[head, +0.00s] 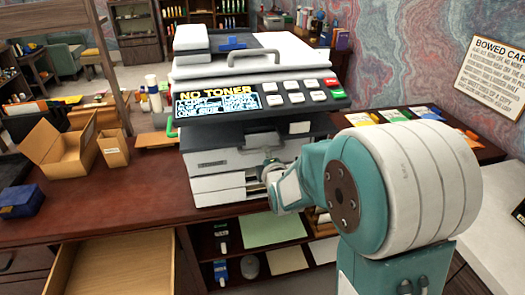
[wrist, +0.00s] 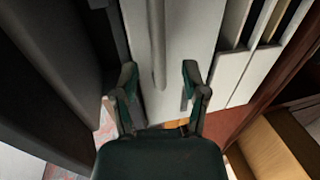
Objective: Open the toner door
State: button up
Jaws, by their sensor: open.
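The copier (head: 250,65) stands on the desk, its display reading "NO TONER". Below its control panel is a pale front panel (head: 213,161), which looks like the toner door; it appears shut. In the wrist view, a white panel (wrist: 192,40) with a raised, handle-like bar (wrist: 158,45) lies in front of my gripper (wrist: 158,82). My gripper is open, with one dark green finger on each side of the bar's line. I cannot tell whether the fingers touch the panel. In the head view, my gripper (head: 268,172) is at the copier's front right, partly hidden by my arm.
Paper drawers (head: 217,182) sit below the pale panel. An open cardboard box (head: 65,150) and a blue box (head: 20,200) are on the desk at left. An open wooden drawer (head: 118,262) juts out below. Shelves (head: 272,232) hold paper and bottles.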

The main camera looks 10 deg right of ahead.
aim_at(251, 157)
jog(key=x, duration=0.5)
jog(key=shift+d, duration=0.15)
grip_shut()
